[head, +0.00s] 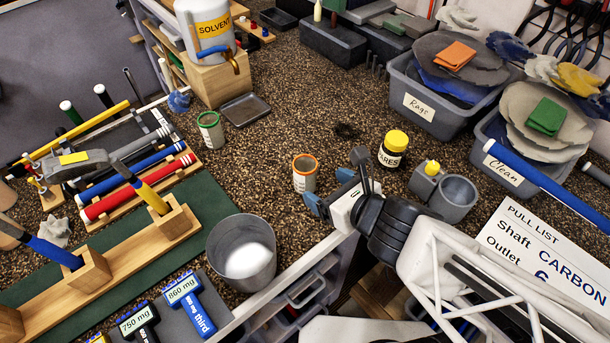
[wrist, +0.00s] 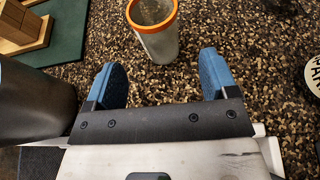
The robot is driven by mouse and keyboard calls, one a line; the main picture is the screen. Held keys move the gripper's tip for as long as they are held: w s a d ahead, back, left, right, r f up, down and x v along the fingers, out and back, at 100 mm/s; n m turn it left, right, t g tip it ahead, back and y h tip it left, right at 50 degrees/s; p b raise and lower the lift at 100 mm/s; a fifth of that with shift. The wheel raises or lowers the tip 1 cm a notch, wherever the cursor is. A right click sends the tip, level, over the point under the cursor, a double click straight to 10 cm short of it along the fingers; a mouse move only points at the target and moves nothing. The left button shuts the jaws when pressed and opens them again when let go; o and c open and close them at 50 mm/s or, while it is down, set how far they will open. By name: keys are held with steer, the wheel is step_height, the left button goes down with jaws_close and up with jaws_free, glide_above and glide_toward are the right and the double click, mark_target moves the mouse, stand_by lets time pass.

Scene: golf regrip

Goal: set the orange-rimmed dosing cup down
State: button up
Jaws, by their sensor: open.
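The orange-rimmed dosing cup (head: 304,173) stands upright on the speckled bench top. In the wrist view the cup (wrist: 156,45) is just ahead of my gripper, between the lines of the two blue fingers but beyond their tips. My gripper (head: 328,193) is open and empty, at the cup's right and near side in the head view. In the wrist view the two fingertips of my gripper (wrist: 163,70) are spread wide, with bare bench between them. Neither finger appears to touch the cup.
A green-rimmed cup (head: 210,130) stands to the left, further back. A grey metal bucket (head: 241,252) stands at the front left. A yellow-lidded jar (head: 393,148) and a grey holder (head: 443,192) stand to the right. Open bench lies behind the orange-rimmed cup.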

mark_target(313, 181)
steer(key=shift+w+a, duration=0.1)
steer(key=shift+x, duration=1.1)
steer(key=shift+f, duration=0.1)
steer(key=shift+x, duration=2.65)
steer(key=shift+f, duration=0.1)
steer(key=c, duration=1)
steer(key=shift+c, duration=0.2)
